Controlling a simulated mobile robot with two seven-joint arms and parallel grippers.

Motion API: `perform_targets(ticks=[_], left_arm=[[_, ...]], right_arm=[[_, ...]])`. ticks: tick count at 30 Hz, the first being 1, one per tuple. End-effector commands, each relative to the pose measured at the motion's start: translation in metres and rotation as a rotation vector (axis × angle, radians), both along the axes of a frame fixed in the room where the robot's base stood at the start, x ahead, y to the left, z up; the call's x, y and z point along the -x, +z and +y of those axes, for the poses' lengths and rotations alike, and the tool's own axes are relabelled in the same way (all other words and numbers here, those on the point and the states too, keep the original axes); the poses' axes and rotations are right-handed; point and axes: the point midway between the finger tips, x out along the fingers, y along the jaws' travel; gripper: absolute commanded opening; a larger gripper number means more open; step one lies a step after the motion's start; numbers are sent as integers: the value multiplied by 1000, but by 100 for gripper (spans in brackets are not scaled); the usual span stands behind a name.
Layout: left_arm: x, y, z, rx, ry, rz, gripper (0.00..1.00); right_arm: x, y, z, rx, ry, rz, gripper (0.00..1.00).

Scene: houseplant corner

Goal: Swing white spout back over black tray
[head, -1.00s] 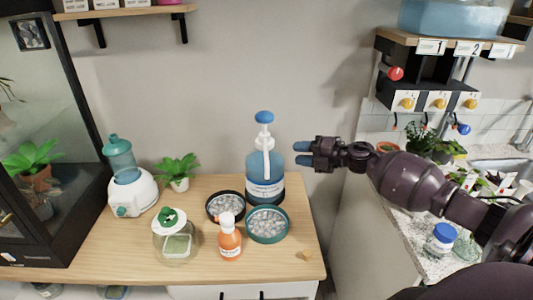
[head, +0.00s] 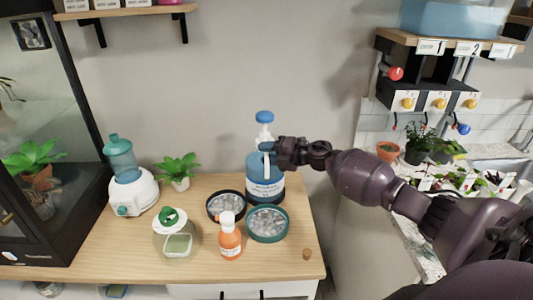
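The pump bottle (head: 265,190) of blue liquid with a blue cap stands at the back right of the wooden table. Its white spout (head: 267,166) hangs down the front of the bottle, on the side of the green tray (head: 285,232). The black tray (head: 212,213) sits just left of the green one; both hold grey pebbles. My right gripper (head: 267,147) reaches in from the right at the spout's upper part. My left gripper is out of view.
An orange bottle (head: 230,243) stands in front of the two trays. A glass jar (head: 177,238) with a green-knobbed lid, a white dispenser (head: 135,192) and a potted plant (head: 178,171) are farther left. The table's front right is mostly clear.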

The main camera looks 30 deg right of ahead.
Motion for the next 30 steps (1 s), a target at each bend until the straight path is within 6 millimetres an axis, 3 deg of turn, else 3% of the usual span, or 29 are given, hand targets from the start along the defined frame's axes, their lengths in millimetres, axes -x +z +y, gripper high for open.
perform_targets(ticks=[9,17,30], left_arm=[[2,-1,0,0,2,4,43],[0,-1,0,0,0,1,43],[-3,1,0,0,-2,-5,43]], right_arm=[[-2,0,1,0,0,0,39],[-1,0,1,0,0,0,0],[-3,-1,1,0,-4,1,0]])
